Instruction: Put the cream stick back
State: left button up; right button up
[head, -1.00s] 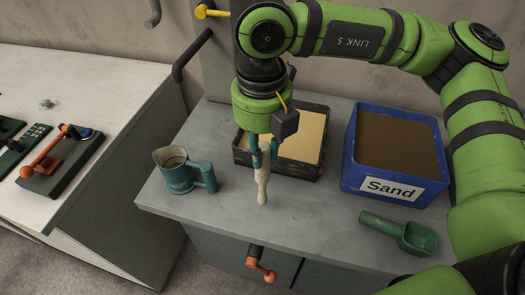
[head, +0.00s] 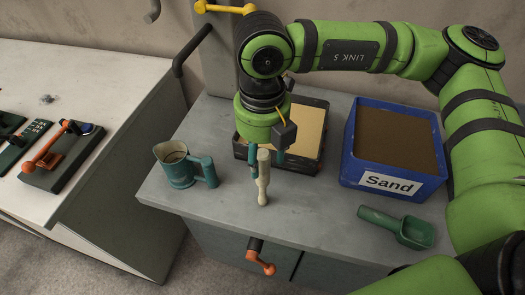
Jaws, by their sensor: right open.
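The cream stick (head: 263,180) is upright near the front edge of the grey cabinet top, its lower end at or close to the surface. My right gripper (head: 257,157) points down just behind and left of the stick's upper part. Its teal fingers are open; the stick partly covers them, and I cannot tell whether they touch it. Behind them is a dark tray (head: 308,165) with a pale tan filling, partly hidden by my right arm. My left gripper is out of view.
A teal mug (head: 176,172) stands left of the stick. A blue sand box (head: 352,174) and a green scoop (head: 412,231) are on the right. An orange-handled lever (head: 260,262) sticks out from the cabinet front.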

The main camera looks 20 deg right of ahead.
jog(key=shift+r+p, duration=0.3)
notch_tip(320, 180, up, 12)
jog(key=b, duration=0.3)
jog(key=shift+f, duration=0.15)
